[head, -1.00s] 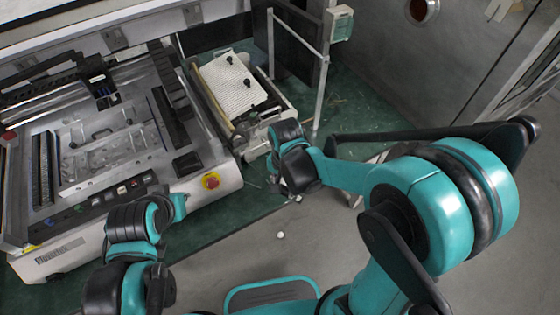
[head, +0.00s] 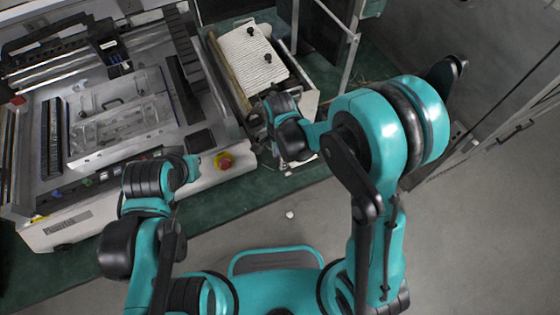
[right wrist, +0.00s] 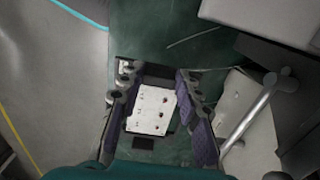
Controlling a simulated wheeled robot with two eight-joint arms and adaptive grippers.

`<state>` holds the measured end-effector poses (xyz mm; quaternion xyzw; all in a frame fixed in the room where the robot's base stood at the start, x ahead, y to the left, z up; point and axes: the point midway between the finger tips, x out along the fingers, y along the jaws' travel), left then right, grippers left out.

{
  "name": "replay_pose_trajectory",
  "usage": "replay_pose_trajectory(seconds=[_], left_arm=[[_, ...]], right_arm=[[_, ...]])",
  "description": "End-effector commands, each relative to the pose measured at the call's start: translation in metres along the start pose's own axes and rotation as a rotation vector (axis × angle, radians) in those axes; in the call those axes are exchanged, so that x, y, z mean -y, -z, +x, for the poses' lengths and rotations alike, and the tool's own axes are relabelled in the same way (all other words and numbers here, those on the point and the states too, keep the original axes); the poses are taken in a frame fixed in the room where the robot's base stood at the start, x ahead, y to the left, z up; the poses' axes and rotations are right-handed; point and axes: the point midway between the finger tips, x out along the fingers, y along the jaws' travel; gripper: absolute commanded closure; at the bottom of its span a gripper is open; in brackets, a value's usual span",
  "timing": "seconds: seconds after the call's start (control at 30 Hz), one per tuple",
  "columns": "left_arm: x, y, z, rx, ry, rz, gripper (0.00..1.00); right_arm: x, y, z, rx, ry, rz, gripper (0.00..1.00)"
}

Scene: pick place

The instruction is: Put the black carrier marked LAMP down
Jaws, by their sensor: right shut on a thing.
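My right gripper (right wrist: 152,96) shows in the right wrist view, its two jointed fingers on either side of a black carrier (right wrist: 143,143). It is shut on the carrier. A white panel (right wrist: 150,112) with a few small dark and reddish spots lies on the carrier. No LAMP lettering can be read. In the head view my right wrist is beside the low bench at the right end of the big machine; the fingers and the carrier are largely hidden there. My left arm reaches in at the lower left of the head view, but its gripper does not show.
A bench holds a ribbed white board (head: 250,55) with black knobs. A small white object (head: 290,214) lies on the open grey floor.

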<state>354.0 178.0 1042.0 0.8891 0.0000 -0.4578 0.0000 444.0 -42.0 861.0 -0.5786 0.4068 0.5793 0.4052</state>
Motion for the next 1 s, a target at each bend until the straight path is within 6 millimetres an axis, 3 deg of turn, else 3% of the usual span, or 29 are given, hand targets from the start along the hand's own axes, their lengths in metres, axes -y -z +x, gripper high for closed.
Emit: replay_pose_trajectory(seconds=[0.1,0.27,0.5,0.87,0.9,0.97,1.0], left_arm=[[0.0,-0.003,0.004,0.0,0.0,0.0,1.0],[0.0,-0.004,0.006,0.0,0.0,0.0,1.0],[0.0,-0.013,0.019,0.0,0.0,0.0,1.0],[0.0,-0.014,0.02,0.0,0.0,0.0,1.0],[0.0,-0.015,0.021,0.0,0.0,0.0,1.0],[0.0,-0.014,0.02,0.0,0.0,0.0,1.0],[0.0,-0.014,0.02,0.0,0.0,0.0,1.0]], right_arm=[[0.013,0.004,0.009,0.0,0.0,0.0,0.96],[0.017,0.006,0.016,0.0,0.0,-0.001,0.96],[0.017,0.005,0.051,0.0,0.0,-0.001,0.96],[0.016,0.005,0.053,0.0,0.0,-0.001,0.96],[0.016,0.005,0.054,0.0,0.0,-0.001,0.64],[0.016,0.005,0.053,0.0,0.0,-0.001,0.48],[0.016,0.005,0.053,0.0,0.0,-0.001,0.46]])
